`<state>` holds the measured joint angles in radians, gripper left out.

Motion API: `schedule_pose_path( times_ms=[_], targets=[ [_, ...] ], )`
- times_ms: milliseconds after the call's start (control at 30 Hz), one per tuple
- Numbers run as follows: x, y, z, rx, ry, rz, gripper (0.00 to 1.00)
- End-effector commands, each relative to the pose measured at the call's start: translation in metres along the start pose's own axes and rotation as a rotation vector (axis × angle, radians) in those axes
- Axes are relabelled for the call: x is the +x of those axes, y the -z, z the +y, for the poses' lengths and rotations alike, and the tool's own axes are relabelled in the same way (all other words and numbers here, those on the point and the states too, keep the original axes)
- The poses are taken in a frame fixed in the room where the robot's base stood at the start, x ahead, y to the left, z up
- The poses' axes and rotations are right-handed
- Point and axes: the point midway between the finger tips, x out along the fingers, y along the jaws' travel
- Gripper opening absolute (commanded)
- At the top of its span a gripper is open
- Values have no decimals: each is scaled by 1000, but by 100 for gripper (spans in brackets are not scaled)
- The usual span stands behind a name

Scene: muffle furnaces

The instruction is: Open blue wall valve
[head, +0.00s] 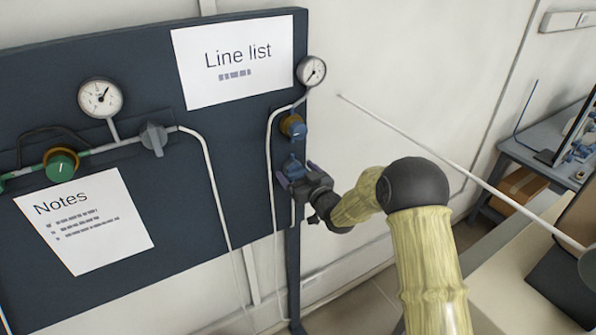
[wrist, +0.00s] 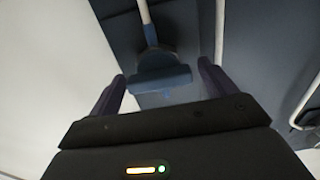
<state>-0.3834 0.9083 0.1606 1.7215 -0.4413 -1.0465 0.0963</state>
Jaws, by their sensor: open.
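The fingers are apart, one on each side of the handle. Contact with the handle cannot be made out.
The dark panel (head: 215,160) also carries a blue regulator (head: 293,126) with a gauge (head: 311,71) above, a grey valve (head: 154,138), a green knob (head: 61,164) and another gauge (head: 100,98). White pipes run close beside the blue valve. A bench (head: 545,150) stands at the right.

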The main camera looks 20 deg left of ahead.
Motion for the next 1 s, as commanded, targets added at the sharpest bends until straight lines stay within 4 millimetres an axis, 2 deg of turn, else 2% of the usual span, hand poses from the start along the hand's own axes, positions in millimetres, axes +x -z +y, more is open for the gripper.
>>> schedule_pose_path(
  times_ms=[133,367,733,1000],
  targets=[
    [0,0,0,0,0,0,84],
    [0,0,0,0,0,0,39],
    [-1,-1,1,33,-1,2,39],
    [-1,-3,2,162,-2,2,39]
  ],
)
